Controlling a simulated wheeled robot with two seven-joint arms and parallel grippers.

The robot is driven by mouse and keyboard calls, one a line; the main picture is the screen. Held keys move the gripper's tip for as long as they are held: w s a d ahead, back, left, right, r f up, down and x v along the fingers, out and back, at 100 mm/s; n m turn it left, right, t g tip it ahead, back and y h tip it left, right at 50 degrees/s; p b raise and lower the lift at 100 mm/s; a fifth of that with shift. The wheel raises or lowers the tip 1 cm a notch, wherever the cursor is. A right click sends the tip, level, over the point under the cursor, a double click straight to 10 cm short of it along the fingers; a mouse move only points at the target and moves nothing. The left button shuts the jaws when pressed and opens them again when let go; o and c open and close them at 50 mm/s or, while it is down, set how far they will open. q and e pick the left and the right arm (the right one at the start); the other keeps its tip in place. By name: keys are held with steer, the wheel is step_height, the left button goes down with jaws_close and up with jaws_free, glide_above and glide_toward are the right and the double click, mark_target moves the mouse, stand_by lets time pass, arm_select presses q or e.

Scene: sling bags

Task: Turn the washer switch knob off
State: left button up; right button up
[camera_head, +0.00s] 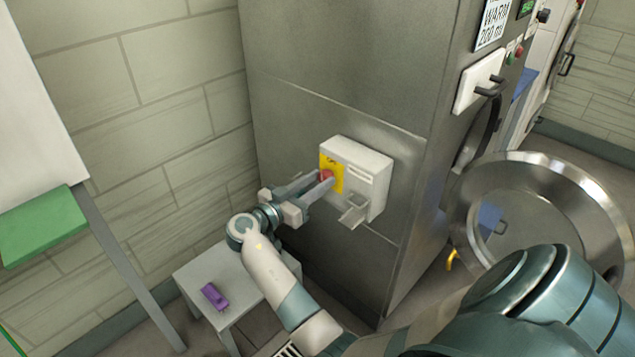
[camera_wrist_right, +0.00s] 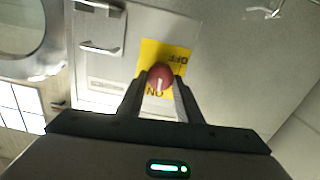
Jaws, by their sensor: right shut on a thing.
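The red switch knob (camera_head: 327,175) sits on a yellow plate (camera_head: 337,181) on the front of a white switch box (camera_head: 366,163). The box is fixed to the side of the large grey washer. My right gripper (camera_head: 324,181) is shut on the knob, with one finger on each side of it. In the right wrist view the knob (camera_wrist_right: 160,74) lies between the fingertips, and the view is upside down. There the plate (camera_wrist_right: 178,53) reads OFF and ON. A pale mark on the knob is on the side toward ON. My left gripper is not in view.
A small grey table (camera_head: 190,272) with a purple object (camera_head: 214,296) stands below the gripper. A round metal door (camera_head: 545,178) stands open at the right. A metal bracket (camera_head: 353,212) projects below the switch box. A block wall (camera_head: 170,70) is at the left.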

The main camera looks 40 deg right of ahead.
steer(key=shift+n, duration=1)
steer(key=n, duration=0.3)
steer(key=shift+w+n, duration=0.1)
steer(key=shift+n, duration=0.2)
steer(key=shift+n+p, duration=0.45)
steer(key=shift+n, duration=0.45)
steer(key=shift+n+p, duration=0.3)
steer(key=shift+n, duration=1.1)
steer(key=n+p, duration=0.2)
steer(key=n, duration=0.1)
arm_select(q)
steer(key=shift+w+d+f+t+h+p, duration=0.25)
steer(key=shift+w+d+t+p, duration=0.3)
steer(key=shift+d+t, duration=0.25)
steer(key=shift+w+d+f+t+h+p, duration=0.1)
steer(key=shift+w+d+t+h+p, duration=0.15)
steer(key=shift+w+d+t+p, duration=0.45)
arm_select(e)
steer(key=shift+w+f+n, duration=0.1)
steer(key=shift+f+n, duration=0.1)
steer(key=shift+n, duration=1.7)
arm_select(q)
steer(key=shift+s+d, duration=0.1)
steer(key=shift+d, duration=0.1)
arm_select(e)
steer(key=o, duration=1)
